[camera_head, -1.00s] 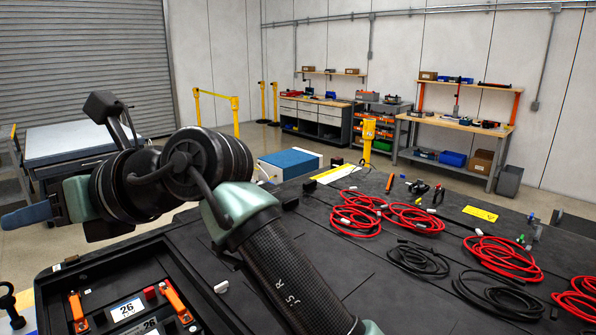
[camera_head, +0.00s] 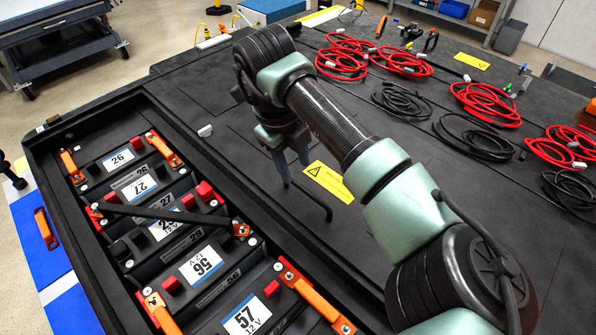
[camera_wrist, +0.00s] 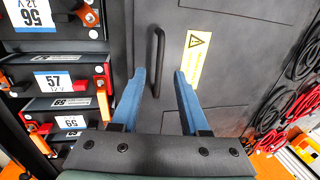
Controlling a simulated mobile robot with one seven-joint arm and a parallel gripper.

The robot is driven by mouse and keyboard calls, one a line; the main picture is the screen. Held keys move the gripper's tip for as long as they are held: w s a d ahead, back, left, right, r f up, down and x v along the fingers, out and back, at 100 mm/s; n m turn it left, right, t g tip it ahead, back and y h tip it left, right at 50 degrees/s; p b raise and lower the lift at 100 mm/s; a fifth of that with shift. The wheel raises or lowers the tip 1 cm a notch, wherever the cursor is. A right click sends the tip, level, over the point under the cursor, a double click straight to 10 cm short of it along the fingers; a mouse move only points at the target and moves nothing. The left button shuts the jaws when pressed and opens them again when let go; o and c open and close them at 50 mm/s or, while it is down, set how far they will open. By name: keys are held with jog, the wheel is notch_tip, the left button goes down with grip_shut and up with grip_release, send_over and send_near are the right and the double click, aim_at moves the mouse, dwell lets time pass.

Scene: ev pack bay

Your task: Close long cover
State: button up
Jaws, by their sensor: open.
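The long cover (camera_head: 240,185) looks like a flat dark panel lying beside an open bay of battery modules (camera_head: 195,262). A black bar handle (camera_head: 318,204) stands on it, next to a yellow warning label (camera_head: 329,180). My gripper (camera_head: 285,172) is open, pointing down over the panel by the handle. In the wrist view, the handle (camera_wrist: 157,62) shows between and beyond the two blue fingertips (camera_wrist: 160,74), with space on both sides. I cannot tell how far above it the fingers are. My arm hides part of the panel in the head view.
The bay has a raised black rim (camera_head: 85,262), and a black bar (camera_head: 165,214) lies across some modules. Red cable coils (camera_head: 345,60) and black cable coils (camera_head: 400,100) lie on the dark surface at the back and right.

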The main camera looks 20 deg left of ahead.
aim_at(299, 185)
jog(key=shift+w+d+f+p, duration=0.1)
jog(key=shift+w+f+p, duration=0.05)
jog(key=shift+f, duration=0.75)
jog(key=shift+w+f+p, duration=0.15)
jog(key=shift+f+p, duration=0.05)
jog(key=shift+f, duration=0.65)
jog(key=shift+w+d+f+p, duration=0.1)
jog(key=shift+w+f+p, duration=0.05)
jog(key=shift+f, duration=0.75)
grip_shut()
jog(key=shift+r, duration=0.1)
